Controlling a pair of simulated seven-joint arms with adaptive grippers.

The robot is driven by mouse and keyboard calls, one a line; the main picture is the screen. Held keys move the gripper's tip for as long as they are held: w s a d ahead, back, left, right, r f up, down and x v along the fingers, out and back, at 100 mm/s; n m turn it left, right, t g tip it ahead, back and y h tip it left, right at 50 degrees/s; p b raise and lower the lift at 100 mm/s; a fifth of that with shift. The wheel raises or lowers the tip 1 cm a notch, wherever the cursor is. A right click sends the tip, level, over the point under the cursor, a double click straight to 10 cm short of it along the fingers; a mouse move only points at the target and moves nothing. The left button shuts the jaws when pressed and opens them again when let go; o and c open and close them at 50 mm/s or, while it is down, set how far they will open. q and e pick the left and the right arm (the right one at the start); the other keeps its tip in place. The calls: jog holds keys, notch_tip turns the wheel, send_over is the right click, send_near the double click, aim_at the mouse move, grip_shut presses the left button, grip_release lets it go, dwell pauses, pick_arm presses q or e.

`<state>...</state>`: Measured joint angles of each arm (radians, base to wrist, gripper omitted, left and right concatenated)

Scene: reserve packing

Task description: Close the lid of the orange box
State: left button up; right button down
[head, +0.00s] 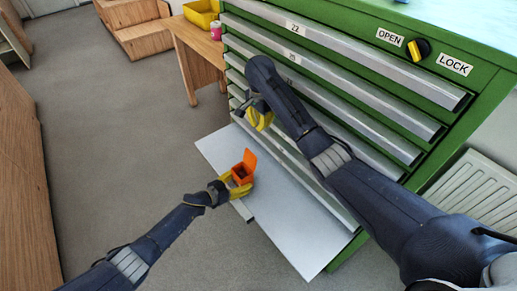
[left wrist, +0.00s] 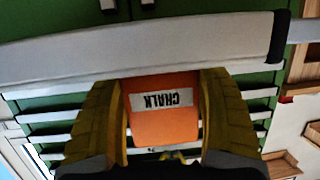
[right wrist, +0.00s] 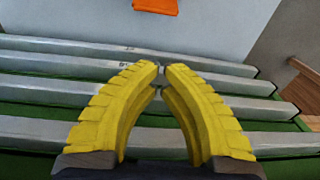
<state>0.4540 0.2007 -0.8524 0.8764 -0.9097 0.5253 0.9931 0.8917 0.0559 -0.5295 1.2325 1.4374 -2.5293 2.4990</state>
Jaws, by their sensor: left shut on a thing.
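The small orange box (head: 240,175) is at the white pull-out shelf, with its lid (head: 250,159) standing open and raised at the back. My left gripper (head: 238,186) is shut on the box. In the left wrist view the box (left wrist: 164,118) sits between both yellow fingers (left wrist: 163,125), with a CHALK label upside down. My right gripper (head: 260,116) is above and behind the box, near the drawer fronts, apart from the lid. In the right wrist view its fingertips (right wrist: 162,70) come together with nothing between them. Part of the orange box (right wrist: 156,6) shows at the top edge there.
The white shelf (head: 290,230) is bare to the right of the box. The green cabinet (head: 480,85) with grey drawer fronts rises behind it and carries an OPEN/LOCK knob (head: 418,49). A wooden table (head: 195,55) with a yellow bin (head: 201,14) stands at the back.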

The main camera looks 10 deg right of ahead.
aim_at(250, 154)
notch_tip(250, 154, down, 11)
jog(key=s, duration=0.2)
jog(key=shift+s+a+m+h, duration=0.15)
jog(key=shift+a+m+h, duration=0.15)
jog(key=shift+a, duration=0.15)
dwell(0.4)
jog(key=shift+s+a+r+t+h, duration=0.1)
jog(key=shift+a+r+t+h, duration=0.15)
jog(key=shift+a, duration=0.3)
jog(key=shift+s+a+r+h, duration=0.15)
jog(key=shift+a+r, duration=0.2)
jog(key=shift+a, duration=0.15)
jog(key=shift+s+a+r+t+h, duration=0.1)
jog(key=shift+a+r+t+h, duration=0.15)
jog(key=shift+a, duration=0.3)
jog(key=shift+s, duration=0.15)
jog(key=shift+r, duration=0.1)
